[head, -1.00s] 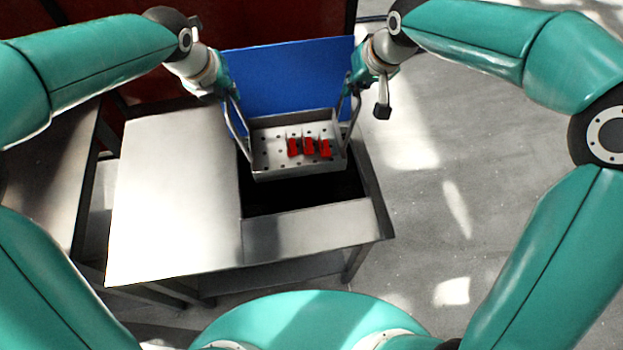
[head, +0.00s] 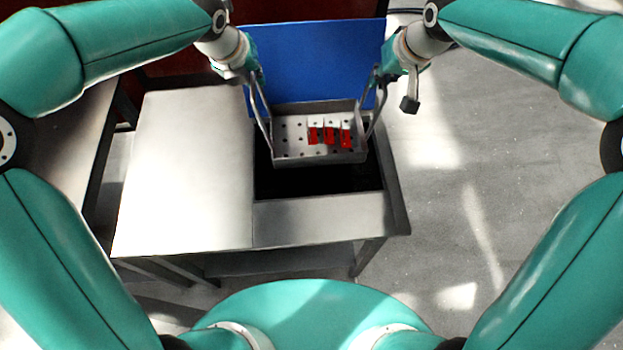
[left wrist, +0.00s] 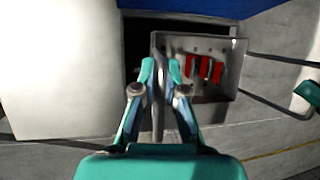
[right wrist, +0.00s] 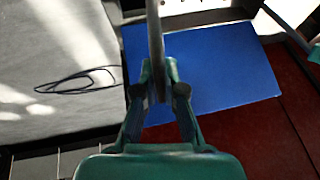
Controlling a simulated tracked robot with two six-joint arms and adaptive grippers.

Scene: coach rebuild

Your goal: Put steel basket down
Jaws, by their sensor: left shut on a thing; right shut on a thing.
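The steel basket (head: 318,158) is a shallow tray with a perforated floor and a tall handle at each side. Three red parts (head: 329,136) lie inside it. It hangs roughly level over the dark opening (head: 318,184) of the steel table; its exact height is hard to tell. My left gripper (head: 257,84) is shut on the left handle, which also shows between its fingers in the left wrist view (left wrist: 160,72). My right gripper (head: 379,80) is shut on the right handle, seen as a bar in the right wrist view (right wrist: 157,78).
The steel table (head: 185,170) has a broad bare top left of the opening and a strip in front. A blue panel (head: 320,60) stands behind the opening. Another bench (head: 65,150) is at the left. Open floor (head: 480,180) lies right. A dark cable loop (right wrist: 78,82) lies on the floor.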

